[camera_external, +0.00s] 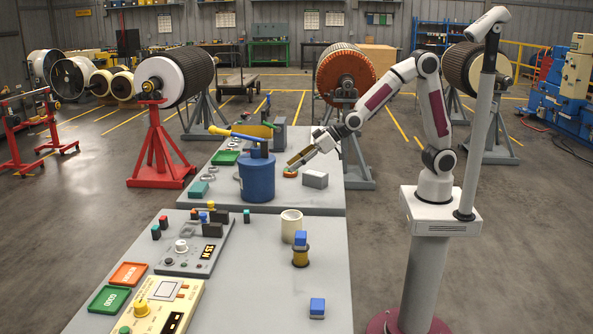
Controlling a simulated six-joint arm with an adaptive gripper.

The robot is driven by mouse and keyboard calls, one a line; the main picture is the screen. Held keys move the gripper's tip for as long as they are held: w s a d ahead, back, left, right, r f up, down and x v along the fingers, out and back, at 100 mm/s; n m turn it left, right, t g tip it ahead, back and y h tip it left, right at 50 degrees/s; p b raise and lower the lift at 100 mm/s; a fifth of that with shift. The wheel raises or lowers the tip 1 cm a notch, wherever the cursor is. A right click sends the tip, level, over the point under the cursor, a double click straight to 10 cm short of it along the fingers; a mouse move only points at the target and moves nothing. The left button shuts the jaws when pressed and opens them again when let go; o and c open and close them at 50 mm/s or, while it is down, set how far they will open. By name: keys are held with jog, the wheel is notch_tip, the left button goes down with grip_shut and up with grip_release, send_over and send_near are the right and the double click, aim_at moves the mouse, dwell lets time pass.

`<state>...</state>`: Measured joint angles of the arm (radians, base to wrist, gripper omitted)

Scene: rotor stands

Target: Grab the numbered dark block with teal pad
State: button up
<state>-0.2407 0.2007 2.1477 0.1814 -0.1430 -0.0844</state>
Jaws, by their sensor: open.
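Several small dark blocks stand on the near grey table. One dark block with a teal-green top (246,215) stands right of the control box, and another dark block with a teal-green top (155,232) stands left of it. No number is legible on either, so I cannot tell which is the numbered one. A flat teal block (198,189) lies on the far table's left side. My gripper (293,162) is open above the far table, right of the blue canister, apart from these blocks. Nothing shows clearly between its fingers.
The blue canister (257,182) stands on the far table. A grey block (315,179) and an orange ring (290,173) lie below my gripper.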

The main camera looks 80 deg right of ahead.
jog(key=w+a+f+t, duration=0.2)
jog(key=w+a+f, duration=0.3)
jog(key=w+f, duration=0.2)
send_near(246, 211)
jog(key=shift+w+d+f+t, duration=0.15)
jog(key=shift+w+f+t, duration=0.15)
jog(key=shift+w+f, duration=0.25)
jog(key=shift+w+a+f, duration=0.3)
jog(key=shift+f, duration=0.15)
jog(key=shift+w, duration=0.1)
jog(key=shift+x, duration=1.15)
jog(key=shift+x, duration=2.65)
grip_shut()
